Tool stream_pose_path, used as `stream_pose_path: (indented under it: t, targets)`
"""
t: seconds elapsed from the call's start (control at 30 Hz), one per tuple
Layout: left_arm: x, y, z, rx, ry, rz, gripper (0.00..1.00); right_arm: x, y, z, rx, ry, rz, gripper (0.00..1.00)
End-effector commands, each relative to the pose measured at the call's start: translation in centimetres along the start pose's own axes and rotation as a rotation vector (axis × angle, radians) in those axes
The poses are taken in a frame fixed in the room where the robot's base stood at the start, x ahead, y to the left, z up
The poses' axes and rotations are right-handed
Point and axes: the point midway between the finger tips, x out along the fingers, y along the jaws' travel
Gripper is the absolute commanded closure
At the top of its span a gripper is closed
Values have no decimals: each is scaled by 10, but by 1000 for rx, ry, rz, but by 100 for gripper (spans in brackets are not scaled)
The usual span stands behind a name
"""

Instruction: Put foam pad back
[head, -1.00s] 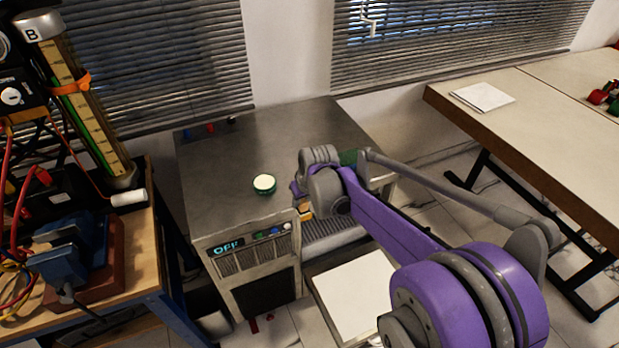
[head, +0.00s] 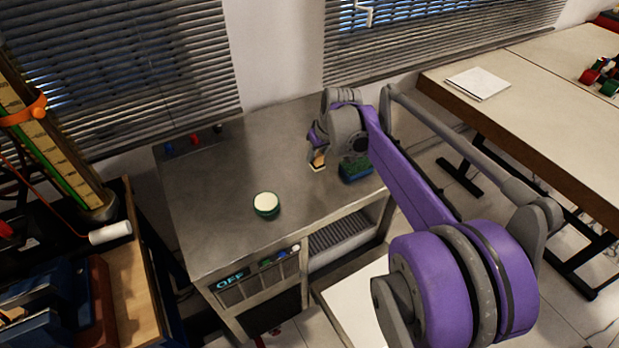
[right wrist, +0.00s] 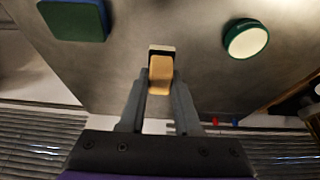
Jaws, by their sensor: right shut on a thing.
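My right gripper (right wrist: 160,95) is shut on a small tan block with a pale and dark far end, apparently the foam pad (right wrist: 161,72). In the head view the pad (head: 319,161) shows below my right gripper (head: 318,150), low over the grey metal cabinet top (head: 225,195). I cannot tell whether it touches the top. A green and blue block (head: 355,168) stands close to its right; it also shows at upper left in the right wrist view (right wrist: 75,18). My left gripper is out of view.
A round green tin with a cream top (head: 266,204) stands nearer the cabinet's front. Small blue and red knobs (head: 195,139) line the back left edge. An open shelf (head: 345,236) lies under the top. The top's left half is mostly clear.

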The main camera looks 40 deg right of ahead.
Motion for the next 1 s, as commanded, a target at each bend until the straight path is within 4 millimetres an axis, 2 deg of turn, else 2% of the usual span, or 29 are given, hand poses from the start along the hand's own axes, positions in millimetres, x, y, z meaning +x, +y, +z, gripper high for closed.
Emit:
stream_pose_path:
  t: [0.1,0.2,0.37,0.6,1.0]
  targets:
    - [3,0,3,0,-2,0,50,24,0,10,-1,-1,0,100]
    - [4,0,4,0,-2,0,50,39,0,17,-1,-1,0,100]
    - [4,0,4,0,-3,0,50,52,0,22,0,0,0,100]
    - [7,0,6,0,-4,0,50,81,0,34,0,-1,0,100]
    - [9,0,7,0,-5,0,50,87,0,37,0,-1,0,100]
